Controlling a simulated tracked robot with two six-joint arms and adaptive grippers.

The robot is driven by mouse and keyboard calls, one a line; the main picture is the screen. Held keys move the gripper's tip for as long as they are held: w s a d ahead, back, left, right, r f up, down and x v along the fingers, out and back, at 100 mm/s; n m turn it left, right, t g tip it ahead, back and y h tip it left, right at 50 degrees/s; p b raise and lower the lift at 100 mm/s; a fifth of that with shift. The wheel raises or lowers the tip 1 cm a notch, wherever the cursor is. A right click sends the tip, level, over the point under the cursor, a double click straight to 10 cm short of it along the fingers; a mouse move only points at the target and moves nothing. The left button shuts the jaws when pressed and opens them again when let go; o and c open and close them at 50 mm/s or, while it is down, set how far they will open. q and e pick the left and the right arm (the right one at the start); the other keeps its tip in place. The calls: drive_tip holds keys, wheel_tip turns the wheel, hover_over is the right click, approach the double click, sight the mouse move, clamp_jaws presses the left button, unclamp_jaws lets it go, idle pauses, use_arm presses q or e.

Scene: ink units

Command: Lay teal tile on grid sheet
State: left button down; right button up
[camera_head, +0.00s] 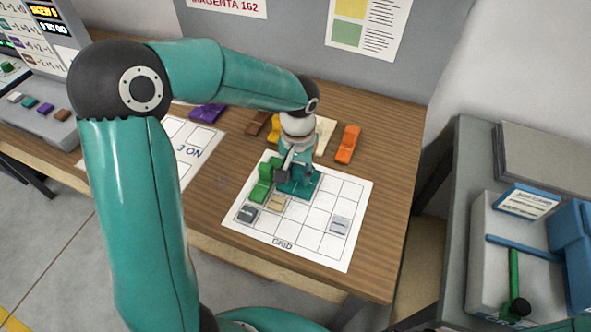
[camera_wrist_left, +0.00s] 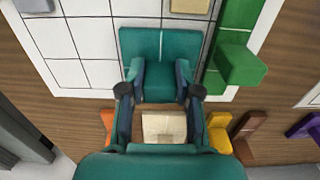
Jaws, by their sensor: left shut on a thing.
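The grid sheet (camera_head: 311,240) lies on the wooden table, a white sheet with black cell lines. My left gripper (camera_head: 297,177) is shut on the teal tile (camera_head: 303,190) by its raised grip. The tile is over the sheet's back cells, just right of the green tile (camera_head: 262,182). The left wrist view shows the teal tile (camera_wrist_left: 160,45) between my fingers, roughly square to the grid lines, with the green tile (camera_wrist_left: 238,55) close beside it. I cannot tell whether the teal tile touches the sheet. My right gripper is not in view.
A dark grey tile (camera_head: 246,214), a tan tile (camera_head: 277,203) and a light grey tile (camera_head: 339,225) lie on the sheet. Orange (camera_head: 347,144), cream (camera_head: 326,130), yellow (camera_head: 276,124), brown (camera_head: 256,123) and purple (camera_head: 208,113) pieces stand behind it. The sheet's right cells are mostly bare.

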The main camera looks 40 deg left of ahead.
sight(298, 171)
use_arm(q)
drive_tip(key=shift+f, duration=0.15)
drive_tip(key=c, duration=0.8)
unclamp_jaws()
wheel_tip(298, 171, up, 12)
drive_tip(key=shift+r, duration=0.2)
drive_tip(key=shift+f, duration=0.1)
